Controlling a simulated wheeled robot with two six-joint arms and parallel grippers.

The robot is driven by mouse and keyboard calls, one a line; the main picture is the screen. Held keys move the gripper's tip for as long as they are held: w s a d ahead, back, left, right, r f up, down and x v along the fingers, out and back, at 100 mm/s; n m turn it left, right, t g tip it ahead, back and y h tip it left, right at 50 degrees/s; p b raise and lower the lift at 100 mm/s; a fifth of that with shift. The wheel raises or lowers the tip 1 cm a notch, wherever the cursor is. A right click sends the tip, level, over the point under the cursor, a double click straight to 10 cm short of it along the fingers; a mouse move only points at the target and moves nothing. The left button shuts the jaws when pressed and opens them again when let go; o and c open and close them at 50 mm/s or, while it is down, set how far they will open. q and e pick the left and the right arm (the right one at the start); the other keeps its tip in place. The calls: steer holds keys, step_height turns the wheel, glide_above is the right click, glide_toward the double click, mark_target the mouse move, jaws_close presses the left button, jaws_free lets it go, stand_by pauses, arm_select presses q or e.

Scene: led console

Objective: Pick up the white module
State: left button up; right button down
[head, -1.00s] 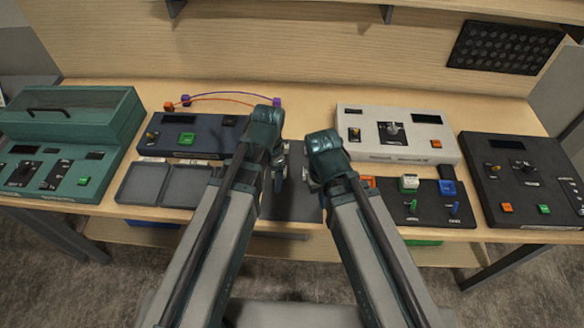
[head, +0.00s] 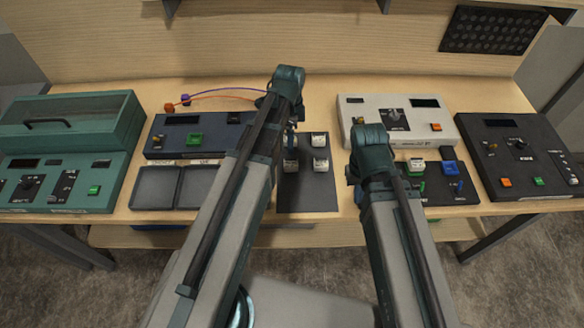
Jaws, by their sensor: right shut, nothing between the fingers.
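Several small white modules stand on the dark mat (head: 308,200) in the middle of the table. I cannot tell which one the task means. My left gripper (head: 291,138) hangs over the mat's left side, close to the modules there; its arm mostly hides its fingers. My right gripper (head: 354,184) is shut and empty, to the right of the mat, with its wrist partly covering it.
A black panel with a white-topped green piece (head: 416,166) and a blue piece (head: 449,167) lies right of my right arm. A light grey console (head: 375,112) stands behind it, a black console (head: 505,130) farther right. Dark trays (head: 155,188) and a teal console (head: 75,165) are left.

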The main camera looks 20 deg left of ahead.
mark_target(291, 163)
arm_select(q)
step_height(291, 163, down, 8)
steer(key=b, duration=0.7)
steer(key=shift+r, duration=0.1)
steer(key=f+b, duration=0.5)
steer(key=shift+s+d+f, duration=0.1)
steer(key=shift+s+d, duration=0.05)
steer(key=shift+s, duration=0.2)
jaws_close()
